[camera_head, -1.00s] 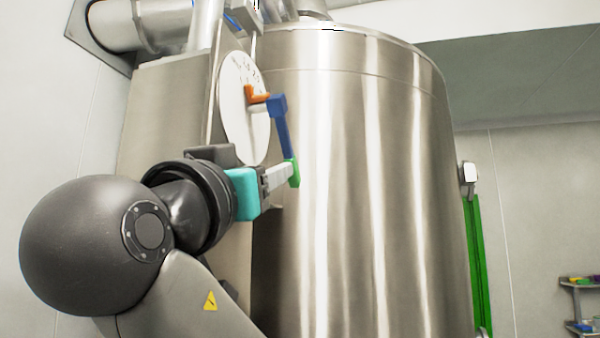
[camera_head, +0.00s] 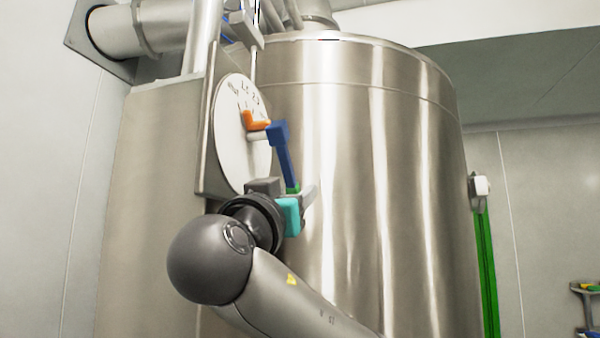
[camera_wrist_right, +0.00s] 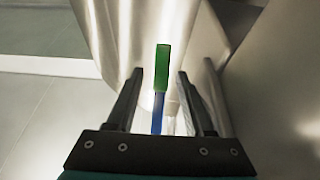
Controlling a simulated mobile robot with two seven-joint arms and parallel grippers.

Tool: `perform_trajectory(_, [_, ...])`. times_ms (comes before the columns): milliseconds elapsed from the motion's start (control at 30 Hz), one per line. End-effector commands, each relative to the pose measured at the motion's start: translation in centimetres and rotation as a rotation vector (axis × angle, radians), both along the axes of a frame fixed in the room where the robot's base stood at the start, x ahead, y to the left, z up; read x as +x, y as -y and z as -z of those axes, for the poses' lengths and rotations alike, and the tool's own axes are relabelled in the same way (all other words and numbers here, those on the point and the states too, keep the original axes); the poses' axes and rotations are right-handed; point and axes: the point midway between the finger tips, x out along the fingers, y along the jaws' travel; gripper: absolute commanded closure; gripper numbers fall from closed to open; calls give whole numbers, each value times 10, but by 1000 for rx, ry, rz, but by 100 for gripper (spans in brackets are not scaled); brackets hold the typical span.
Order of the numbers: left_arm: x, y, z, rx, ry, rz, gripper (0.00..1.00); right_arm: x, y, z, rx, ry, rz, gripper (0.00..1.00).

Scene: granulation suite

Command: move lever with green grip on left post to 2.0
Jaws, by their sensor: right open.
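The lever has a blue arm (camera_head: 285,164) that slants down from a pivot beside a round white dial (camera_head: 228,148). Its green grip (camera_head: 293,189) is at the low end, partly hidden by my right gripper (camera_head: 307,194). An orange pointer (camera_head: 254,122) sits on the dial, whose numbers are too small to read surely. In the right wrist view the green grip (camera_wrist_right: 162,67) lies between the open fingers of my right gripper (camera_wrist_right: 158,84), with a gap on both sides. My left gripper is not in view.
A large steel vessel (camera_head: 360,190) stands right behind the lever and fills the middle. A steel panel (camera_head: 150,190) carries the dial on the left. Pipes (camera_head: 165,25) run above. A green upright strip (camera_head: 487,270) and a shelf (camera_head: 585,290) are at the right.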

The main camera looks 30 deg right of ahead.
Motion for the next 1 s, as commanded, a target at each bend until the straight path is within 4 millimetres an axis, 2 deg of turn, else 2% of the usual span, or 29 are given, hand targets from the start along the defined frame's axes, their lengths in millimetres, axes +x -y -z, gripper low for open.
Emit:
perform_trajectory(33, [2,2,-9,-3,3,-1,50,6,9,-7,0,-3,7,48])
perform_trajectory(100, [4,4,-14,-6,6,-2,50,13,17,-12,-1,-3,6,48])
perform_trajectory(300, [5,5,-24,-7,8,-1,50,28,32,-19,0,-2,1,48])
perform_trajectory(700, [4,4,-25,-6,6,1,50,32,37,-20,0,0,-1,48])
perform_trajectory(1000, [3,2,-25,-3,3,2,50,32,37,-20,0,0,-1,80])
